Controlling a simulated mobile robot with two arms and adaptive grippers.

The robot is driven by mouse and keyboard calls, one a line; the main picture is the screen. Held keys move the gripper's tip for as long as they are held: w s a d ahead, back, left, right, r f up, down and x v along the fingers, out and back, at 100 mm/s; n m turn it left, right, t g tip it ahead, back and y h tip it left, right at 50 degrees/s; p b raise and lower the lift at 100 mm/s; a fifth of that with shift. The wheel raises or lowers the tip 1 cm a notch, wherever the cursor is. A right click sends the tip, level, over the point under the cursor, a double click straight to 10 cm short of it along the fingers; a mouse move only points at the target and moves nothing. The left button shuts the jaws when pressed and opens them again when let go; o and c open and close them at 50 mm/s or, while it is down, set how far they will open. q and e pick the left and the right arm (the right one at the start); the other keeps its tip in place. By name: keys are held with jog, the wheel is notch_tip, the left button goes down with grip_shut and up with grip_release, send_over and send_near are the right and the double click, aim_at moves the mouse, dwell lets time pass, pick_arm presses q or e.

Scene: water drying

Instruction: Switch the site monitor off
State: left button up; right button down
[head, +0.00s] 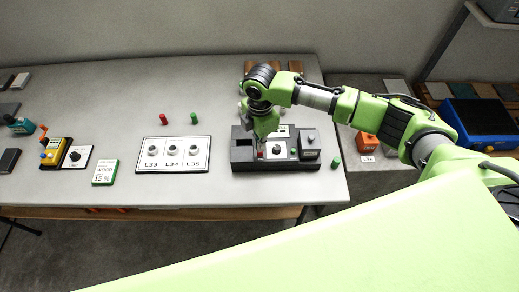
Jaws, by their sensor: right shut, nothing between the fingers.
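A dark device (242,166), likely the site monitor though no name is readable on it, stands near the right end of the grey table (100,103). My right gripper (261,153) points down over the middle of this device. It is shut and empty, and its fingertips are close to the panel. I cannot tell whether they touch it. The gripper hides part of the device. My left gripper is out of view.
A white board (174,169) labelled L33, L34, L35 lies left of the device. Red (194,118) and green (335,162) pegs stand nearby. A green-edged card (105,172) and a yellow device (53,153) are further left. A blue box (479,122) stands far right.

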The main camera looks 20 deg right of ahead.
jog(key=shift+f+b, duration=0.5)
jog(key=shift+f, duration=0.65)
dwell(0.6)
jog(key=shift+r, duration=0.1)
notch_tip(320, 180, up, 7)
jog(key=p, duration=0.7)
jog(key=shift+p, duration=0.35)
